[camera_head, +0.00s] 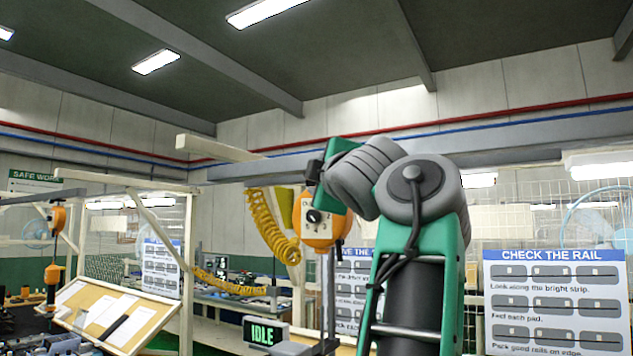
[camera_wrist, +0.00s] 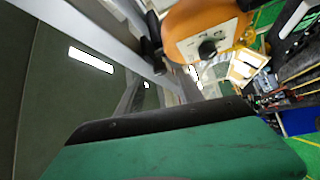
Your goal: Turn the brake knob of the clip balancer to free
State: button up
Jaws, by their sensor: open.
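The clip balancer (camera_head: 325,232) is an orange rounded housing hanging below the overhead rail, just left of my arm. Its pale face plate carries a round black brake knob (camera_head: 314,216); the marks are too small to read, so I cannot tell its setting. In the wrist view the balancer (camera_wrist: 205,18) is at the top, with the knob (camera_wrist: 207,48) facing the camera. My gripper (camera_head: 326,185) is near the balancer's upper part and partly overlaps it in the head view. It holds nothing visible; its fingertips are not clearly shown. Its green body fills the bottom of the wrist view.
A yellow coiled hose (camera_head: 270,225) hangs left of the balancer. The grey rail (camera_head: 265,168) runs above it. A display reading IDLE (camera_head: 264,333) stands below. A CHECK THE RAIL board (camera_head: 554,300) is at right. A sloped paper board (camera_head: 110,312) stands at left.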

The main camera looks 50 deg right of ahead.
jog(key=shift+v, duration=2)
